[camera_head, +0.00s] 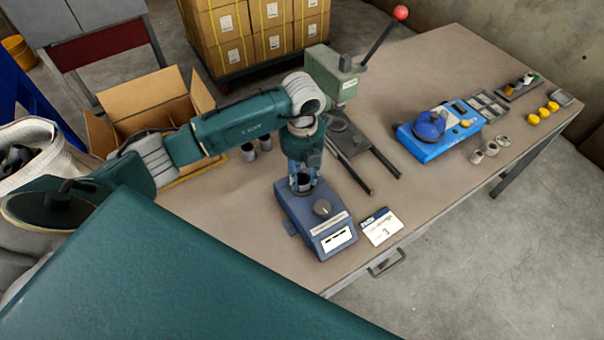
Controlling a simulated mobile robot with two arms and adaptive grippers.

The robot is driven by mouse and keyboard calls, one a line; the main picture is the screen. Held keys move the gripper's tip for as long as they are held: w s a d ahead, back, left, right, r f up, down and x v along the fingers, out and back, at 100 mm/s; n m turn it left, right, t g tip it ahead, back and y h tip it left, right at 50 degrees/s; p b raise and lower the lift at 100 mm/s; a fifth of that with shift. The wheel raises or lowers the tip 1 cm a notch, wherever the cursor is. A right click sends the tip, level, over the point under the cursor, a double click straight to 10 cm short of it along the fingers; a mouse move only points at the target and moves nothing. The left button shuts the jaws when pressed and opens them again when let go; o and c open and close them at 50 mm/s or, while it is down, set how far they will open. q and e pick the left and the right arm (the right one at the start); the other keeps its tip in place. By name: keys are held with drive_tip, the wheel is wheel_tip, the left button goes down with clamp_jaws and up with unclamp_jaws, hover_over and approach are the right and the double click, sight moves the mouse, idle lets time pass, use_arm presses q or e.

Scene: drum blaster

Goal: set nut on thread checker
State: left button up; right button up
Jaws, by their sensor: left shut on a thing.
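The thread checker, a blue-grey box (332,222) with a black knob and a white label, stands near the front edge of the table. My left gripper (303,183) points down over the box's back left part. It is shut on a small dark piece, which I take to be the nut (303,184). The fingers hide much of it, and I cannot tell whether it touches the checker. My right gripper is not in view.
A white card (381,227) lies right of the checker. Behind stands a green lever press (332,75) with dark rails (372,160). A blue device (440,132), metal rings (484,152) and yellow caps (543,112) are farther right. An open carton (150,95) stands left.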

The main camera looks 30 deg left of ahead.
use_arm(q)
drive_tip(key=shift+f+b, duration=0.3)
drive_tip(key=shift+f, duration=0.05)
drive_tip(key=o, duration=1)
drive_tip(key=shift+o, duration=0.2)
wheel_tip(320, 180, up, 11)
drive_tip(key=p, duration=0.7)
drive_tip(key=shift+p, duration=0.3)
drive_tip(key=shift+s, duration=0.1)
